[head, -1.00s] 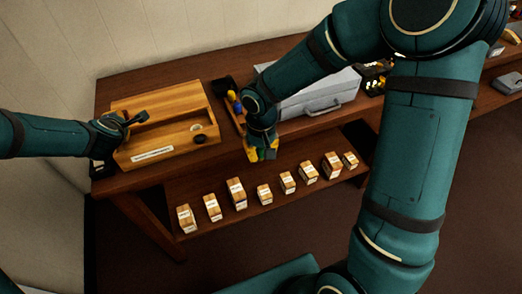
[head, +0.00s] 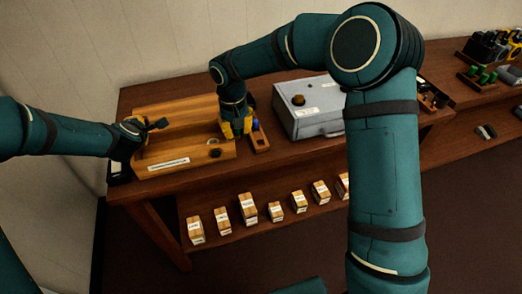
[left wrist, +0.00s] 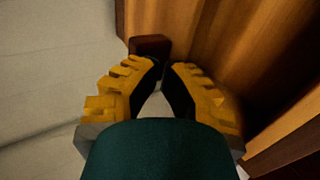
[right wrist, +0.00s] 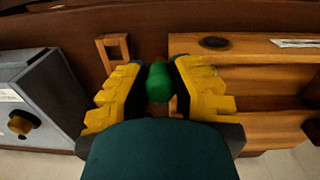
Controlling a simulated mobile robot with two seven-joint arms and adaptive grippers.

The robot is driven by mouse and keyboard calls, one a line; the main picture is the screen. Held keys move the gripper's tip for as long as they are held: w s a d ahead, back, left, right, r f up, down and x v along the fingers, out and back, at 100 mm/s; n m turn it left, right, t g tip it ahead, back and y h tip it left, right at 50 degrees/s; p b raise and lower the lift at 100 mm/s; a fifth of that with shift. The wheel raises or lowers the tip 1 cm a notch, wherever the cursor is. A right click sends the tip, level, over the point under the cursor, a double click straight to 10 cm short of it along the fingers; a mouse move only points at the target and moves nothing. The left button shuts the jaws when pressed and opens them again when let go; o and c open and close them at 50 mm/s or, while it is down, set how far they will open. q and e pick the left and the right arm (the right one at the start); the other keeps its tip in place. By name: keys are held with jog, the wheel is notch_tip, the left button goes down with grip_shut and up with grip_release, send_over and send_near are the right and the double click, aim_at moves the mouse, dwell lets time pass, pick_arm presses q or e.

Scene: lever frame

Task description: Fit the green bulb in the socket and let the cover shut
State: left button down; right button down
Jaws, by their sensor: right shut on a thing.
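The green bulb (right wrist: 159,82) is between the fingertips of my right gripper (right wrist: 160,75) in the right wrist view. In the head view, my right gripper (head: 236,128) is over the right end of the wooden box (head: 190,162) and hides the bulb. The box's top is open, with a raised wooden panel (head: 175,118) at its back. A small ring (head: 213,141) shows inside near the right end; I cannot tell if it is the socket. My left gripper (left wrist: 165,72) is at the box's left end, by a dark lever-like part (head: 158,123). Its grip is unclear.
A grey case (head: 310,122) with a knob is further right. Several labelled blocks (head: 248,208) stand on the lower shelf. A round black part (head: 214,153) sits on the box front.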

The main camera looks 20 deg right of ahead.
jog(key=w+a+r+n, duration=0.1)
jog(key=w+a+r, duration=0.2)
jog(key=w+a, duration=0.35)
jog(key=shift+s+a+f, duration=0.1)
jog(key=shift+s+f, duration=0.1)
jog(key=shift+f, duration=2.15)
jog(key=shift+s+a+f, duration=0.1)
jog(key=shift+s+f, duration=0.05)
jog(key=shift+f, duration=2.15)
jog(key=c, duration=0.8)
grip_release()
jog(key=shift+c, duration=0.2)
notch_tip(320, 180, up, 12)
jog(key=shift+w+a, duration=0.15)
